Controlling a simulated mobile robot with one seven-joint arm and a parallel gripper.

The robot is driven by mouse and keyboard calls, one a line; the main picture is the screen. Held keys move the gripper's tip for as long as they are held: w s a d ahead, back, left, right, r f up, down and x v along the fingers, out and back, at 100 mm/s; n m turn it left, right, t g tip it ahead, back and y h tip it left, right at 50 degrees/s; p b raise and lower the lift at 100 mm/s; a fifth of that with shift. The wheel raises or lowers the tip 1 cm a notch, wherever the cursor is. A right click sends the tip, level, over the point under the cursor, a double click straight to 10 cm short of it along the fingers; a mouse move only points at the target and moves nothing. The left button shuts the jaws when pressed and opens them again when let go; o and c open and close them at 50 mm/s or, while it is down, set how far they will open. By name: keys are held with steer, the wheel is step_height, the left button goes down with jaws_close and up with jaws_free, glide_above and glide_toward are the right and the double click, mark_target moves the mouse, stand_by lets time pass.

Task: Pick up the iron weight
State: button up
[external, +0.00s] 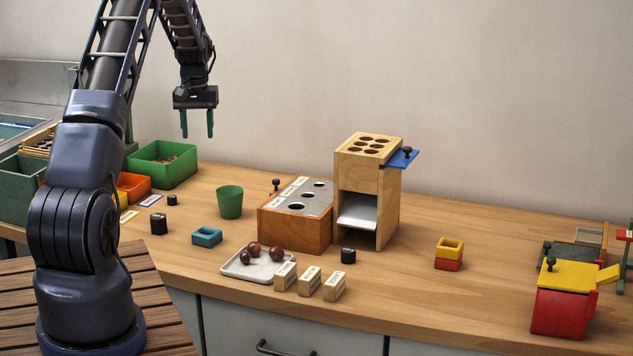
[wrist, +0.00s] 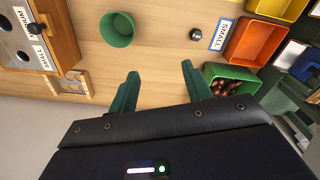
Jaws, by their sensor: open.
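Three small dark cylinders that look like iron weights stand on the bench in the external view. A larger one (external: 158,222) is at the left, a smaller one (external: 172,200) stands behind it, and another one (external: 348,255) is in front of the wooden tower. I cannot tell which is meant. One dark weight (wrist: 196,34) also shows in the wrist view, beside a SMALL label. My gripper (external: 197,124) hangs high above the back of the bench, fingers down, apart from all weights. Its two green fingers (wrist: 158,82) are spread with nothing between them.
A green bin (external: 162,164) with chestnuts stands at the back left, beside an orange bin (external: 133,187). A green cup (external: 229,202), a blue tray (external: 207,237), a holed box (external: 295,226) and a wooden tower (external: 383,190) stand nearby.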

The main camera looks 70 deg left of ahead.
steer(key=n, duration=0.1)
glide_above(172, 196)
step_height(172, 196, down, 8)
step_height(172, 196, down, 11)
steer(key=shift+a, duration=0.15)
jaws_close()
